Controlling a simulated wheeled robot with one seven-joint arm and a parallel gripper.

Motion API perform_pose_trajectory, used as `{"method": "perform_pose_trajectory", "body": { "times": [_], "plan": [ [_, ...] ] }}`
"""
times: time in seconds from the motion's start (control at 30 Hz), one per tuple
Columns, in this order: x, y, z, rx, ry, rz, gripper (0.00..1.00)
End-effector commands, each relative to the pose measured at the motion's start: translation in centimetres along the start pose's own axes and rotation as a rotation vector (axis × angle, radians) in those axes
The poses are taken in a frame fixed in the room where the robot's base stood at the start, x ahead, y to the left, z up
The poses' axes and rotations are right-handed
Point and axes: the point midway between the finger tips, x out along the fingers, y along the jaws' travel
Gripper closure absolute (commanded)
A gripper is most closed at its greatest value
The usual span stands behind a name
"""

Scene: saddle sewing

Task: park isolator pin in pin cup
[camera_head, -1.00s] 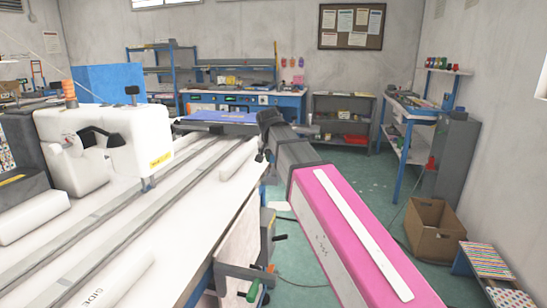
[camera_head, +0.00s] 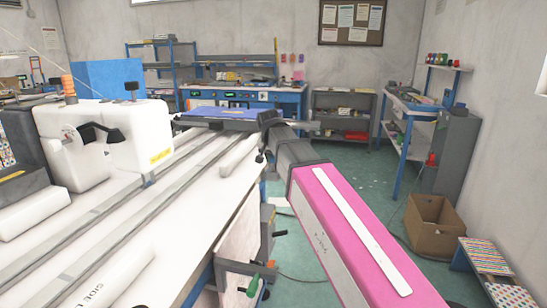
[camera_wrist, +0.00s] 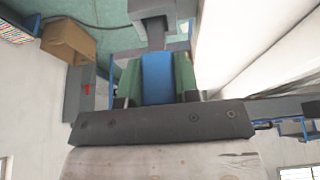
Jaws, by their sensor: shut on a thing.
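My gripper (camera_wrist: 157,90) is in the wrist view, below a grey block at the top. It is shut on a blue piece (camera_wrist: 158,75) held between two green-sided fingers. I cannot tell whether this piece is the isolator pin. In the head view, the dark end of my arm hangs over the far right corner of the white table, and the fingers are hidden there. I cannot make out the pin cup in either view. A grey cabinet (camera_head: 457,150) with a red part (camera_head: 431,160) on its side stands at the right wall.
The long white table (camera_head: 110,225) carries rails and a white sewing machine (camera_head: 80,140) on the left. A cardboard box (camera_head: 433,228) and a low patterned stool (camera_head: 485,256) stand on the right. A blue workbench (camera_head: 250,97) is at the back.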

Motion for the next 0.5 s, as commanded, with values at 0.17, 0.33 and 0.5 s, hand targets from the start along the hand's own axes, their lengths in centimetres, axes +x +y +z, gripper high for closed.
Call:
{"method": "perform_pose_trajectory", "body": {
  "times": [0.17,0.33,0.5],
  "plan": [
    [0.34,0.01,0.14,0.000,0.000,0.000,0.99],
    [0.65,0.00,0.27,0.000,0.000,0.000,0.99],
    [0.95,0.00,0.39,0.000,0.000,0.000,0.99]
  ]
}}
